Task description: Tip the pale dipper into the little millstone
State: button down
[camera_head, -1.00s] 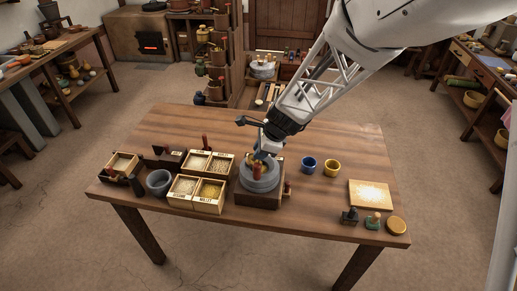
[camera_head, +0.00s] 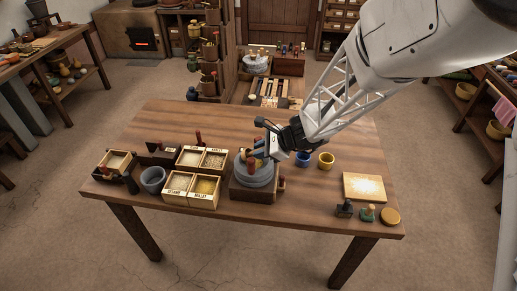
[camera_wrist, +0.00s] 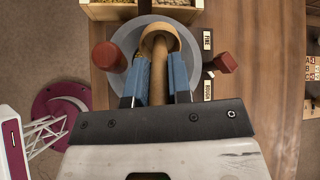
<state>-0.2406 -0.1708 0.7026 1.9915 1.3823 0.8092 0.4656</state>
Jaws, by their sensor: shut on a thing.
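The little millstone (camera_head: 262,179) is a grey round stone on a dark wooden base, in the middle of the table's front half. My gripper (camera_head: 258,155) is over it, coming in slanted from the right. In the wrist view, its blue fingers (camera_wrist: 161,88) are shut on the handle of the pale dipper (camera_wrist: 159,72). The dipper's tan cup lies beyond the fingertips, over the grey millstone bowl (camera_wrist: 125,38). The dipper looks tilted. Whether anything is in the cup or falling from it cannot be told. A red-brown knob (camera_wrist: 108,56) stands at the stone's left edge.
A pale board (camera_head: 364,186) and stampers (camera_head: 366,214) are at the front right.

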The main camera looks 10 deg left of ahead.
jog(key=shift+d+f+y, duration=0.15)
jog(key=shift+y, duration=0.15)
dwell(1.9)
jog(key=shift+w+a+r+g+h, duration=0.1)
jog(key=shift+a+r+h, duration=0.2)
jog(key=shift+h, duration=0.4)
jog(key=shift+s+a+r+g+h, duration=0.15)
jog(key=shift+a+h, duration=0.2)
jog(key=shift+h, duration=0.35)
jog(key=shift+w+a+r+g+h, duration=0.1)
jog(key=shift+w+a+r+h, duration=0.2)
jog(key=shift+h, duration=0.4)
jog(key=shift+a+r+h, duration=0.35)
jog(key=shift+a+h, duration=0.05)
jog(key=shift+h, duration=0.35)
jog(key=shift+a+r+h, duration=0.35)
jog(key=shift+h, duration=0.4)
jog(key=shift+w+a+r+g+h, duration=0.1)
jog(key=shift+a+r+g+h, duration=0.2)
jog(key=shift+h, duration=0.55)
jog(key=shift+a+r+g+h, duration=0.1)
jog(key=shift+a+r+h, duration=0.25)
jog(key=shift+h, duration=0.5)
jog(key=shift+a, duration=0.1)
